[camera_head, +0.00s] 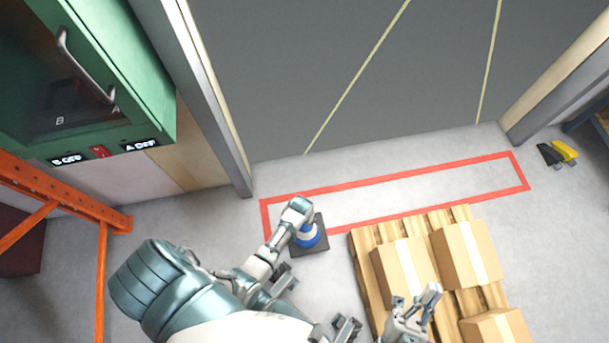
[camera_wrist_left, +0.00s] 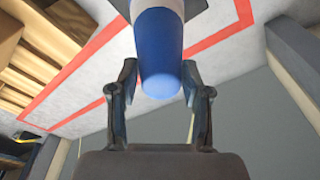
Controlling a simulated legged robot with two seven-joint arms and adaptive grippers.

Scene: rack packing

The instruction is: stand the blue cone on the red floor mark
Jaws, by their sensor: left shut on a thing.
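The blue cone (camera_head: 309,239) has a white band and a dark square base. In the head view it is over the near red line, towards the left end of the red floor mark (camera_head: 398,220). I cannot tell whether its base touches the floor. My left gripper (camera_head: 299,214) is at the cone's top and partly hides it. In the left wrist view the gripper (camera_wrist_left: 160,72) has its fingers on both sides of the blue cone top (camera_wrist_left: 160,50), shut on it. My right gripper (camera_head: 415,302) is empty, fingers apart, above the pallet.
A wooden pallet (camera_head: 364,260) with cardboard boxes (camera_head: 465,254) stands right of the cone. A green cabinet (camera_head: 150,85) and an orange rack (camera_head: 70,195) are at the left. Black and yellow objects (camera_head: 563,152) lie at the right. The mark's interior is clear towards the right.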

